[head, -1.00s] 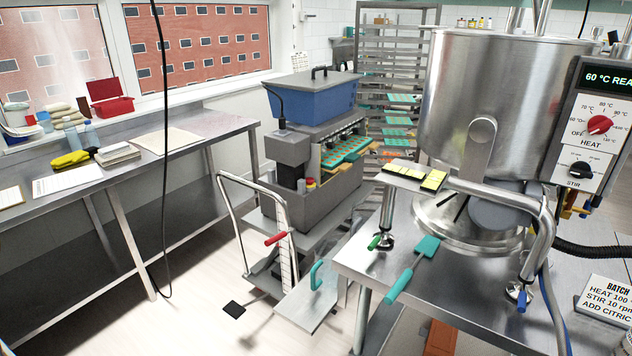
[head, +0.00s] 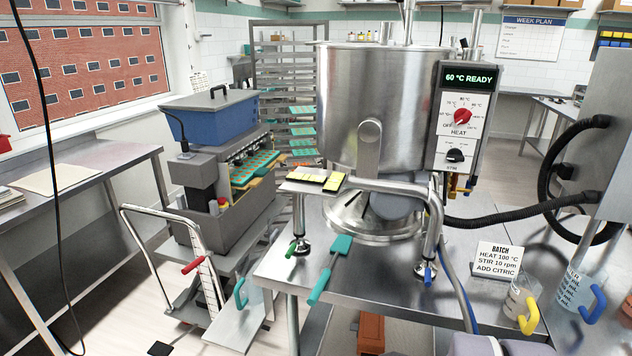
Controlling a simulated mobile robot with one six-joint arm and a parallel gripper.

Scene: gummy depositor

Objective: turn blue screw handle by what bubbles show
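The blue screw handle (head: 429,275) is at the foot of the kettle stand's right front leg, on the steel table. A green screw handle (head: 291,248) is at the left front leg's foot. The steel kettle (head: 362,95) stands above them on its frame. A small plate with yellow level vials (head: 320,180) sits at the stand's front left corner. The vials carry dark marks, but the bubbles are too small to read. My gripper is not in view.
A teal spatula (head: 331,268) lies over the table's front edge (head: 290,287). A batch card (head: 497,259), a yellow-handled jug (head: 521,308) and a blue-handled jug (head: 580,292) stand to the right. A trolley (head: 185,262) with the depositor (head: 222,185) is at left. A black hose (head: 505,212) crosses behind.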

